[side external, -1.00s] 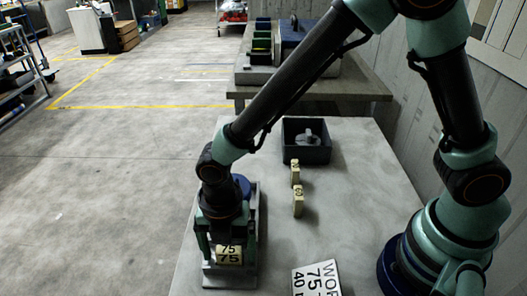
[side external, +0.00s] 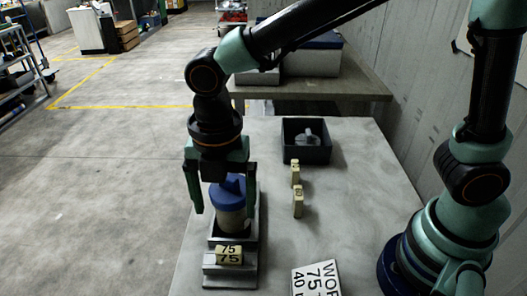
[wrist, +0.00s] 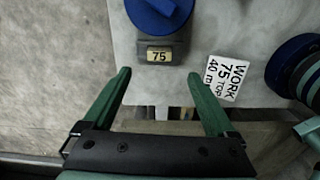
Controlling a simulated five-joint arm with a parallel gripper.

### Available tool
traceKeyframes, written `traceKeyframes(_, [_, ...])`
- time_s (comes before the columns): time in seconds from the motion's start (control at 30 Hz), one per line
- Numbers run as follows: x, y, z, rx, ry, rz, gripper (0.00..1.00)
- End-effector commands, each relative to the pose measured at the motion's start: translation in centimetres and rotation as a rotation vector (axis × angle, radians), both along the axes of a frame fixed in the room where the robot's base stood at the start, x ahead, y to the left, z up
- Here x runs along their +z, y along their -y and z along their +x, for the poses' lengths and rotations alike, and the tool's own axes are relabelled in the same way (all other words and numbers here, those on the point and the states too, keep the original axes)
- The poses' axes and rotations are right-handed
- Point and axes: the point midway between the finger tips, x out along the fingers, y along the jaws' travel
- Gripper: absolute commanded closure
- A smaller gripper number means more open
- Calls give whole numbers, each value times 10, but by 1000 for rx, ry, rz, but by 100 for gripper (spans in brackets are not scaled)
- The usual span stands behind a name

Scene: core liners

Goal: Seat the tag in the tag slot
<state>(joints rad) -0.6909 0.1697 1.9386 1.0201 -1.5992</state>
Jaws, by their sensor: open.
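The cream tag marked 75 (side external: 229,254) sits upright at the near end of the grey holder (side external: 231,271), where the tag slot is. How deep it sits is hidden. The tag also shows in the wrist view (wrist: 159,56), level in the holder's end. My gripper (side external: 222,211) is open and empty, raised above the holder, with its fingers apart on either side of the blue-capped liner in the side view. In the wrist view my gripper (wrist: 158,73) has nothing between its fingertips, and the tag lies beyond them, apart from both.
A cream core liner with a blue cap (side external: 229,205) stands in the holder behind the tag. Two more cream tags (side external: 295,173) (side external: 298,202) stand to the right. A dark bin (side external: 306,155) holds a grey piece. A printed work card (side external: 315,280) lies at the front.

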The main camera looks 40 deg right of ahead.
Motion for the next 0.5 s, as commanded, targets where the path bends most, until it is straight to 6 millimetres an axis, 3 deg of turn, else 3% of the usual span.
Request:
traceKeyframes(0.17, [30,52,17,-426,68,71,9])
traceKeyframes(0.27, [49,94,22,-779,115,137,9])
traceKeyframes(0.5, [77,185,12,-1603,203,341,9])
